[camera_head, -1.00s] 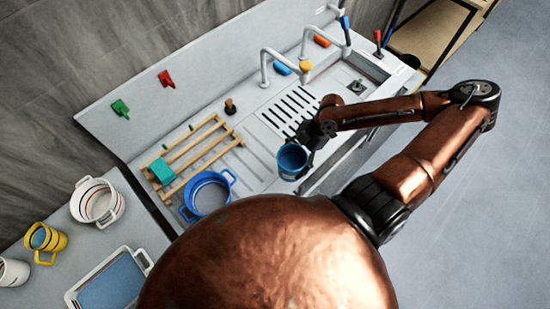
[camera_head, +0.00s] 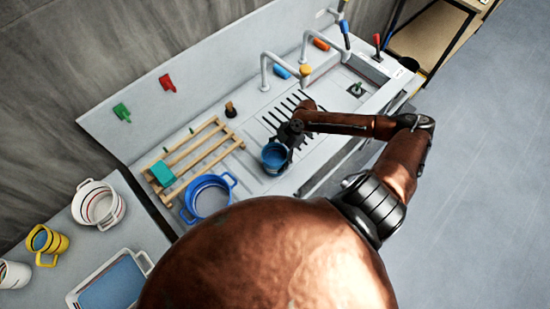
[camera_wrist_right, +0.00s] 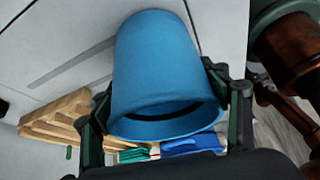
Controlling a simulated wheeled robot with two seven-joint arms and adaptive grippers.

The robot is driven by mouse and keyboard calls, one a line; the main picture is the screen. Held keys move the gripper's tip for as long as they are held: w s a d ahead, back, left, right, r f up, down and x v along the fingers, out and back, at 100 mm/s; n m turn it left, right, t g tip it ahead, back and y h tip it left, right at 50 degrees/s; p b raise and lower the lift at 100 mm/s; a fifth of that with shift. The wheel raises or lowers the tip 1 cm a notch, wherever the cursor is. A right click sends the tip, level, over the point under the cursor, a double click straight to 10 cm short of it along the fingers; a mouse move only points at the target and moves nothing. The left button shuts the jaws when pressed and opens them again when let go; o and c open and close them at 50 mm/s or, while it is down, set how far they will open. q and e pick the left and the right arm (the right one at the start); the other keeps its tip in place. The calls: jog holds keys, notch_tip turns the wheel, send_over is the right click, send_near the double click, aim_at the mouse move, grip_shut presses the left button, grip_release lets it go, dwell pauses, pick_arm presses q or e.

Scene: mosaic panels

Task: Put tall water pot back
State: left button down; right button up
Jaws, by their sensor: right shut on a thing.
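The tall water pot (camera_head: 274,160) is a deep blue cup-shaped vessel. My right gripper (camera_head: 286,143) is shut on it, over the ridged drainboard of the sink unit. In the right wrist view the blue pot (camera_wrist_right: 158,65) fills the middle, with the dark fingers of my right gripper (camera_wrist_right: 165,118) on both sides of it. I cannot tell from the head view whether its base touches the surface. My left gripper is not in view.
A wooden rack (camera_head: 196,158) and a blue two-handled pot (camera_head: 225,181) lie left of the held pot. A white pot (camera_head: 118,203), yellow jug (camera_head: 47,243) and tray (camera_head: 138,256) stand on the left table. Taps (camera_head: 270,60) rise behind. Ridged drainboard is bare between rack and held pot.

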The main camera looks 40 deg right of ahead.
jog(key=shift+w+f, duration=0.1)
jog(key=shift+f, duration=0.15)
jog(key=o, duration=1.6)
jog(key=shift+f, duration=0.1)
jog(key=b+v, duration=0.1)
jog(key=v, duration=1.1)
